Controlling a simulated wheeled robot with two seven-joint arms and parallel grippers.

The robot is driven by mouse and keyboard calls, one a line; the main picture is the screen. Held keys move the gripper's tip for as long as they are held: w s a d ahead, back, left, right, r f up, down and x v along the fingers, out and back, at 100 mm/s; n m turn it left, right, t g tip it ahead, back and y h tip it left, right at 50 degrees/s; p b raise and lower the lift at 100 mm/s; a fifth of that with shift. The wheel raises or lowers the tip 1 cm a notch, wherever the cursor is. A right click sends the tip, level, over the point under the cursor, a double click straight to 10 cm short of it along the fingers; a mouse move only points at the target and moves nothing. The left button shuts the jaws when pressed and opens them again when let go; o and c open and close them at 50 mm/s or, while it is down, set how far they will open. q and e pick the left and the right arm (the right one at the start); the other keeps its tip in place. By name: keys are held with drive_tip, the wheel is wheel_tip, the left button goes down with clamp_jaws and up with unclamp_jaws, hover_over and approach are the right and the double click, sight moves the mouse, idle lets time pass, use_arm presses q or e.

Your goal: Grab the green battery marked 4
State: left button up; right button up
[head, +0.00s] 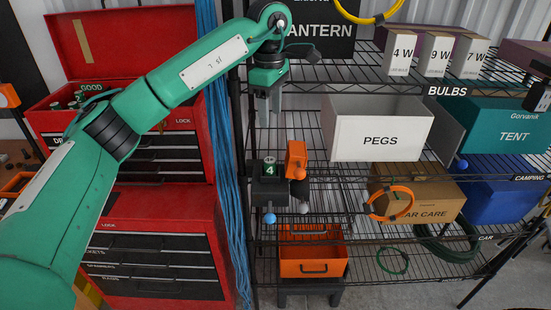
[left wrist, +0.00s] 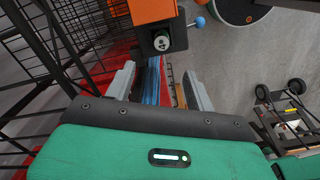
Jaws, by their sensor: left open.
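The green battery marked 4 (head: 269,168) stands upright in a dark holder (head: 268,188) on the wire shelf; its round end marked 4 (left wrist: 161,43) shows in the left wrist view. My left gripper (head: 268,108) points down above the battery, apart from it. In the left wrist view the two grey fingers of the left gripper (left wrist: 160,82) are spread with nothing between them, and the battery lies beyond their tips. My right gripper is not in view.
An orange block (head: 296,160) is right beside the battery. Knobs (head: 269,219) stick out below the holder. A white PEGS box (head: 378,128) stands to the right, blue cables (head: 221,150) hang to the left, and a wire shelf (head: 330,88) runs above at right.

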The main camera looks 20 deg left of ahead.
use_arm(q)
drive_tip(key=p, duration=0.3)
hover_over(270, 160)
drive_tip(key=f, duration=0.5)
drive_tip(key=shift+s+f, duration=0.25)
drive_tip(key=shift+f, duration=0.05)
drive_tip(key=f, duration=0.2)
drive_tip(key=f+p, duration=0.1)
drive_tip(key=f, duration=0.1)
drive_tip(key=shift+w+a, duration=0.1)
drive_tip(key=shift+w, duration=0.3)
drive_tip(key=shift+f, duration=0.1)
drive_tip(key=shift+s+f, duration=0.15)
drive_tip(key=shift+f+p, duration=0.4)
drive_tip(key=shift+p, duration=0.1)
wheel_tip(270, 160, down, 3)
drive_tip(key=shift+f+p, duration=0.15)
drive_tip(key=shift+p, duration=0.7)
drive_tip(key=shift+f, duration=0.35)
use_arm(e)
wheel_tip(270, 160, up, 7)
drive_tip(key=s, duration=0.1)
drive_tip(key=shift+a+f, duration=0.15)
use_arm(q)
drive_tip(key=shift+c, duration=0.4)
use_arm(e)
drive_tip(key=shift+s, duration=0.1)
